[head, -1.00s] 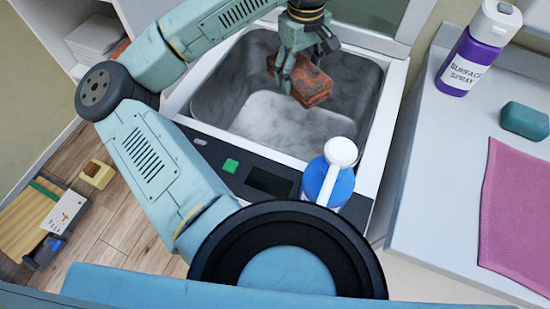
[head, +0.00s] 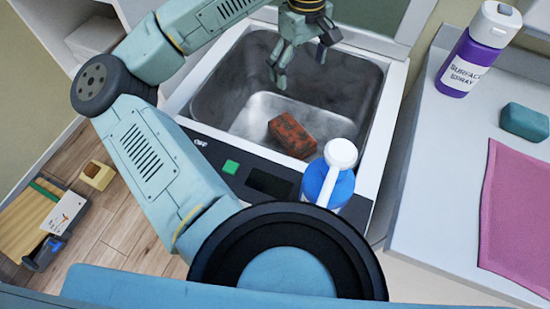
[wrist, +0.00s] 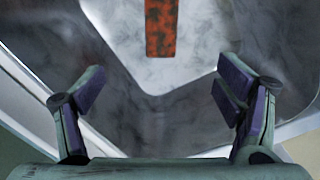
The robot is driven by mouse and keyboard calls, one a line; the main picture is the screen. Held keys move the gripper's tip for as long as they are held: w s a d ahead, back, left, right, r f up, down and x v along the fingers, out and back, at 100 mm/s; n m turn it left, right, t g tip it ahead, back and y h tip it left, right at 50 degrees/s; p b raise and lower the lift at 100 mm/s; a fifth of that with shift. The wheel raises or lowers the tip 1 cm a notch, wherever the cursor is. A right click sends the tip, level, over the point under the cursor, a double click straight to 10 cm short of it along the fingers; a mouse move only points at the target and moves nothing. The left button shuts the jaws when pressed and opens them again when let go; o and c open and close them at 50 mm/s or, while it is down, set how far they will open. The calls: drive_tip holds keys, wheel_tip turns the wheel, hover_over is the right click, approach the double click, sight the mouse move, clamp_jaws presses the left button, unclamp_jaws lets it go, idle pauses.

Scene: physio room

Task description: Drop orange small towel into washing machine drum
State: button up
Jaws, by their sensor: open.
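The orange small towel (head: 291,135), a folded block with dark patches, lies on the bottom of the washing machine drum (head: 225,85), near its front side. The drum is a grey metal tub open at the top. My gripper (head: 297,77) is open and empty above the drum opening, behind and apart from the towel. In the wrist view the towel (wrist: 161,28) shows at the top centre, beyond the spread fingers (wrist: 160,95).
A blue bottle with a white cap (head: 328,180) stands at the machine's front right by the control panel (head: 262,182). On the right counter are a purple surface spray bottle (head: 470,60), a teal block (head: 525,122) and a pink cloth (head: 515,215).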

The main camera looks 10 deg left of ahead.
wheel_tip(320, 180, up, 10)
idle(0.3)
drive_tip(key=shift+r, duration=0.1)
idle(0.3)
